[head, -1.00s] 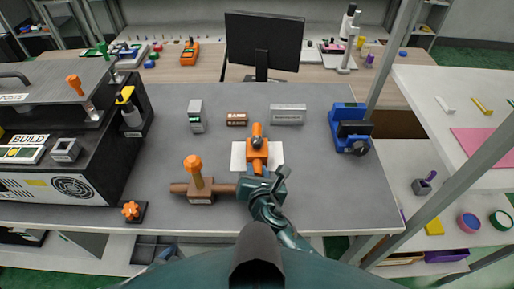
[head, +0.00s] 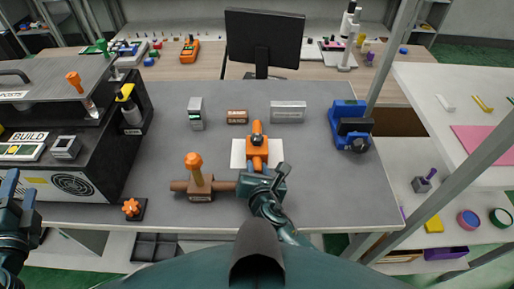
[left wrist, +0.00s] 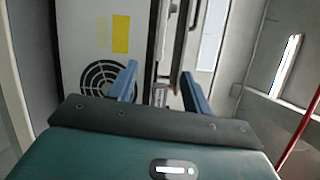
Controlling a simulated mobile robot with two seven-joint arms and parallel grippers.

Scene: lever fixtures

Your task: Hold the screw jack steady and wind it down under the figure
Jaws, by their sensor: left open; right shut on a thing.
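The orange screw jack (head: 263,152) stands on a white sheet (head: 237,152) in the middle of the grey bench. A small dark, rounded thing (head: 257,140) shows at its middle; I cannot tell whether it is the figure. My right gripper (head: 258,165) reaches in from the front and is shut on the near side of the jack, hiding its lower part. My left gripper (head: 20,190) is open and empty at the far left edge, well away from the jack. In the left wrist view its two blue fingers (left wrist: 161,88) stand apart with nothing between them.
A brown fixture with an orange-topped lever (head: 196,180) stands just left of my right gripper. A blue vise-like fixture (head: 346,120) is at the right. A small orange knob (head: 131,207) sits at the front left. The black machine (head: 85,150) fills the bench's left end.

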